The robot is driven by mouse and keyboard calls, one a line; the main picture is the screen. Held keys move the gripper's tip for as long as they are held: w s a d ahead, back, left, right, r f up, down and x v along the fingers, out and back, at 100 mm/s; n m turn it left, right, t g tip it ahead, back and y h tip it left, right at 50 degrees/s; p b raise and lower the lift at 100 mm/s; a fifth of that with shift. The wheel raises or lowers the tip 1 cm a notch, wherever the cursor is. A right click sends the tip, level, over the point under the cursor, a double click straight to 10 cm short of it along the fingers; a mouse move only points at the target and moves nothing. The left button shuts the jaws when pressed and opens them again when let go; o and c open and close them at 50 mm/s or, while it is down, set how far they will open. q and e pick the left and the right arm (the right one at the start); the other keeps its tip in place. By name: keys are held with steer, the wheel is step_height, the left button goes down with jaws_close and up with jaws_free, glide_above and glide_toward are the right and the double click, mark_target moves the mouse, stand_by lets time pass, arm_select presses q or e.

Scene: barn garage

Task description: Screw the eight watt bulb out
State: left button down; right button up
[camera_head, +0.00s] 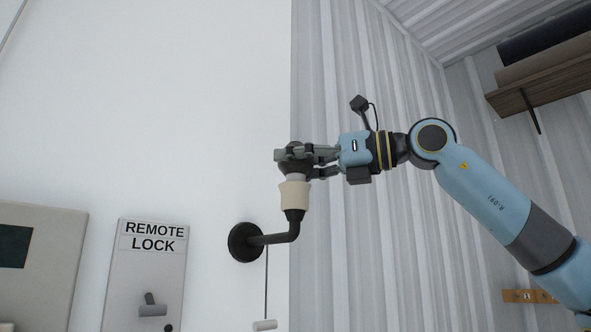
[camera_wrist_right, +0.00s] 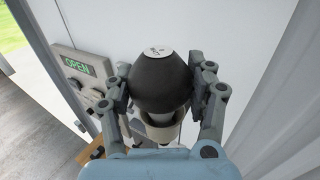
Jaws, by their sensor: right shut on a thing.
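The bulb (camera_wrist_right: 160,82) is dark and rounded, with a white printed label on its top end. It stands upright above the cream socket (camera_head: 295,195) of a black wall lamp (camera_head: 245,242). My right gripper (camera_head: 292,154) comes in from the right and is shut on the bulb; in the wrist view its fingers (camera_wrist_right: 162,90) press on both sides of it. A pale neck shows between bulb and socket in the head view. The label's text is too small to read, and I cannot tell how far the bulb's thread sits in the socket. My left gripper is not in view.
A panel marked REMOTE LOCK (camera_head: 150,262) with a lever is on the wall at left. A pull cord (camera_head: 265,324) hangs below the lamp. A wooden shelf (camera_head: 545,80) is at upper right.

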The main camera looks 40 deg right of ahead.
steer(key=shift+n+g+y, duration=1.1)
steer(key=shift+y, duration=0.2)
